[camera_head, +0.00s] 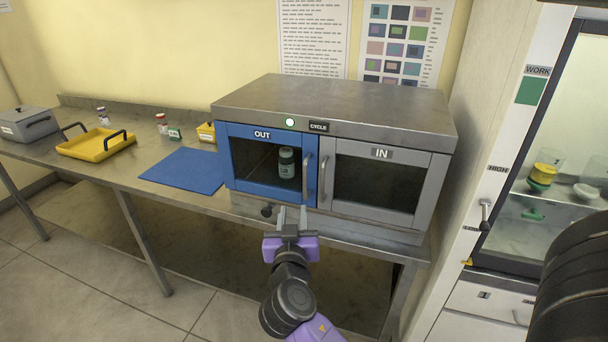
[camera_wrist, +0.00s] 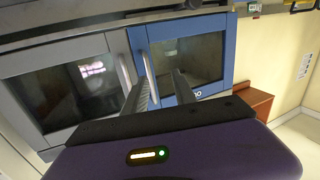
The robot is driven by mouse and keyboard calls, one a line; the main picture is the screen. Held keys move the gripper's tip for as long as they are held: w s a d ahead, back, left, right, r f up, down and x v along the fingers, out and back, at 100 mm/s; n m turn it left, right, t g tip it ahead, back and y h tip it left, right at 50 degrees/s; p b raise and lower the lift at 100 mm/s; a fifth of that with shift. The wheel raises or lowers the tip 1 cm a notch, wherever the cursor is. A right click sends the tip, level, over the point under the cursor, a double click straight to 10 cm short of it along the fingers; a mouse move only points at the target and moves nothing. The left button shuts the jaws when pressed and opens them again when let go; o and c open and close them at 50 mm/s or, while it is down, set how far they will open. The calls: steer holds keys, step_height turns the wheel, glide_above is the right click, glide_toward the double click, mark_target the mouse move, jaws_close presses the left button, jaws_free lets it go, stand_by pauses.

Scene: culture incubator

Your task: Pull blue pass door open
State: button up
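The blue pass door (camera_head: 268,167), labelled OUT, is shut on the left half of the grey metal pass box (camera_head: 340,98). Its vertical handle (camera_head: 306,178) is on its right edge. A small capped bottle (camera_head: 286,163) shows behind its window. My gripper (camera_head: 293,212) is in front of and below the handle, with its fingers apart and empty. In the wrist view the blue door (camera_wrist: 215,50) is at right and its handle (camera_wrist: 148,68) rises close to the left finger of my gripper (camera_wrist: 160,80). I cannot tell whether they touch.
The grey IN door (camera_head: 375,180), with its own handle, is shut beside the blue door. A blue mat (camera_head: 185,171) and a yellow tray (camera_head: 84,146) lie on the steel bench to the left. A glass-fronted cabinet (camera_head: 545,140) stands at right.

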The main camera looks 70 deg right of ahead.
mark_target(305, 180)
steer(key=d+r+p, duration=0.1)
steer(key=d, duration=0.2)
steer(key=w+d+r+m+g+h, duration=0.1)
steer(key=d, duration=0.3)
steer(key=d+r+m+p, duration=0.1)
steer(key=d, duration=0.2)
steer(key=shift+w+d+r+g+p, duration=0.15)
steer(key=shift+w+r+g+p, duration=0.1)
steer(key=shift+g+p, duration=0.15)
steer(key=shift+c, duration=0.4)
jaws_close()
stand_by(0.6)
